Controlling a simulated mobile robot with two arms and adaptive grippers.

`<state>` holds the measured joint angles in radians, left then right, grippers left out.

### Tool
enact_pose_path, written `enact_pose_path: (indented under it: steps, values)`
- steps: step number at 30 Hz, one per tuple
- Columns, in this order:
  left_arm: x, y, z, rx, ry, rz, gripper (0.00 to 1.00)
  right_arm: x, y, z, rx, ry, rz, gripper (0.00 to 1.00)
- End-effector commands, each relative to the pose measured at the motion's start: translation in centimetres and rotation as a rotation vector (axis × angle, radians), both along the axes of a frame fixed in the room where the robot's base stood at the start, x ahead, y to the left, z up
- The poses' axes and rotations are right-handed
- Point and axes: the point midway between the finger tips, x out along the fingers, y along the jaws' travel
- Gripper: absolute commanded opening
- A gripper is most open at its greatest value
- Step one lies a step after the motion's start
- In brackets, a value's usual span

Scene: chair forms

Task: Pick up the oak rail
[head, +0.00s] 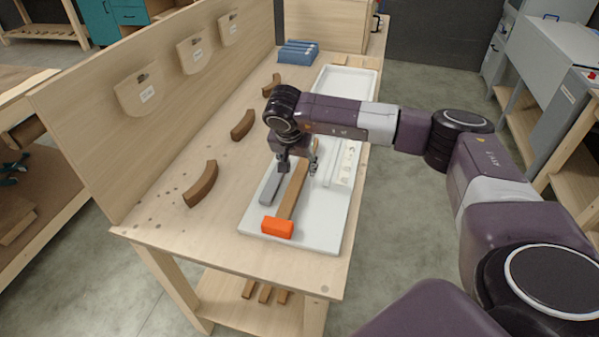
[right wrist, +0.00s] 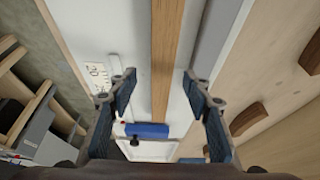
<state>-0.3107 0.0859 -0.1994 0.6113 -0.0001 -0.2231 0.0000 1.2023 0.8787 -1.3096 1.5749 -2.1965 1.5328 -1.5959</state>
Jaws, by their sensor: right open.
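The oak rail (head: 292,192) is a long brown wooden strip lying over the white tray (head: 311,236), with an orange block (head: 277,227) at its near end. My right gripper (head: 298,167) is open and points down over the far part of the rail. In the right wrist view, the rail (right wrist: 166,60) runs lengthwise between the two spread fingers of that gripper (right wrist: 161,88), with room on both sides. The gripper and wrist hide the rail's far end in the head view. My left gripper is not in view.
A grey bar (head: 269,184) lies left of the rail, and a white marked strip (head: 346,165) lies right of it. Curved brown pieces (head: 201,184) sit along the bench's left side. Blue blocks (head: 298,52) and another white tray (head: 368,83) are farther back.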

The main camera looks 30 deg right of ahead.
Motion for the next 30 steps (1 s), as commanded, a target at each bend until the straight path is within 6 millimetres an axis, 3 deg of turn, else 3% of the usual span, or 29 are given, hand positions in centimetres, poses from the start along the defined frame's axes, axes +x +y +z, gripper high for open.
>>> enact_pose_path:
  steps: [1, 5, 15, 27, 30]
  values:
    - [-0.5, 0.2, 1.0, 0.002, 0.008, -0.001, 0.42, 0.2, -0.1, -0.4, -0.001, 0.005, -0.002, 0.45]
    - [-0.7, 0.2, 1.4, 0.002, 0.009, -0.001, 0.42, 0.7, -0.6, -2.3, 0.000, 0.003, -0.001, 0.45]
    - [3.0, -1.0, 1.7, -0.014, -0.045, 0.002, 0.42, 1.0, -0.8, -3.3, 0.001, 0.001, 0.001, 0.45]
    - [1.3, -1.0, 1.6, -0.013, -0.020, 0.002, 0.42, 1.0, -0.8, -3.2, 0.001, 0.001, 0.000, 0.01]
    - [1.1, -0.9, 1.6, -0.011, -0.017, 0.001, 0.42, 1.0, -0.8, -3.1, 0.001, -0.001, 0.001, 0.00]
